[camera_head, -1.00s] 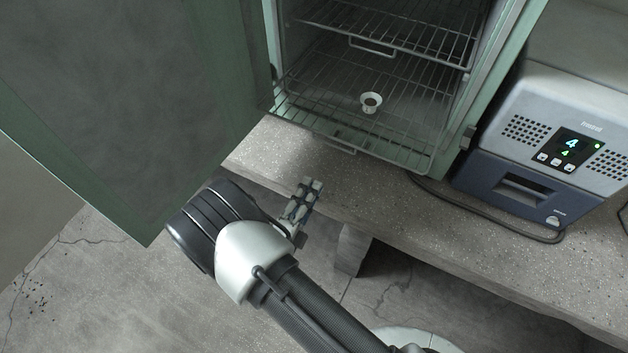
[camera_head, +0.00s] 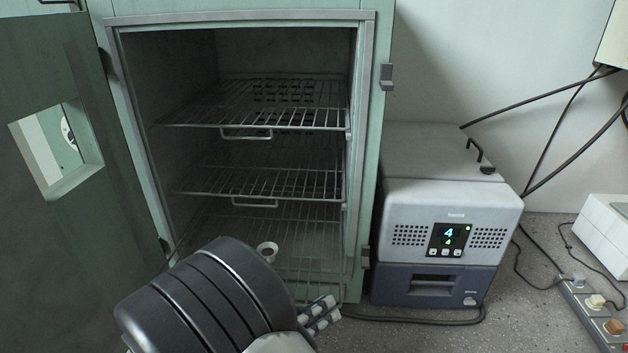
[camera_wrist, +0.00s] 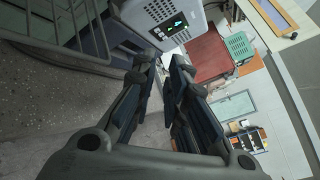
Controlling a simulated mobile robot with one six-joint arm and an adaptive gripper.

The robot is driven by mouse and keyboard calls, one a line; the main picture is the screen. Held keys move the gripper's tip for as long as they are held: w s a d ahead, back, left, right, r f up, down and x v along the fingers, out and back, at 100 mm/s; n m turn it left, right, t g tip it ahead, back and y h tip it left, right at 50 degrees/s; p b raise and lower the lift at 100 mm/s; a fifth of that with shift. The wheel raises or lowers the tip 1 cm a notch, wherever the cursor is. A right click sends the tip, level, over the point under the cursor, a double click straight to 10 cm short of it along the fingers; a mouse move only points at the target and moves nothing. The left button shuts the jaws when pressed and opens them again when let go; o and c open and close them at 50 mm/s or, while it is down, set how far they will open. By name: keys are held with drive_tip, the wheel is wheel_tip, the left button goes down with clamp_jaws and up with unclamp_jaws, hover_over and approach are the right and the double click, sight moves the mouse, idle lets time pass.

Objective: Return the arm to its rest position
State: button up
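My gripper (camera_head: 320,314) shows at the bottom of the head view, partly hidden behind my dark wrist joint, in front of the cabinet's lower edge. In the wrist view my gripper (camera_wrist: 162,64) has its two dark fingers apart with a gap between them and nothing held. A small white cup (camera_head: 267,251) with dark contents stands on the lowest rack inside the open green cabinet (camera_head: 384,150), apart from the gripper.
The cabinet door (camera_head: 60,230) stands open at the left. Wire shelves (camera_head: 250,185) span the inside. A white-and-blue device (camera_head: 450,230) with a lit display stands right of the cabinet.

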drive_tip(key=s+d+r+m+g+y, duration=0.5)
drive_tip(key=s+d+m+g, duration=0.55)
drive_tip(key=d+m, duration=0.55)
drive_tip(key=s+a+r+m+t+y, duration=0.3)
drive_tip(key=s+r+m+t+y, duration=0.2)
drive_tip(key=m, duration=1.3)
drive_tip(key=s+r+y, duration=0.1)
drive_tip(key=s+y, duration=0.2)
drive_tip(key=shift+s+r+m, duration=0.15)
drive_tip(key=shift+r+m, duration=0.1)
drive_tip(key=shift+m, duration=0.15)
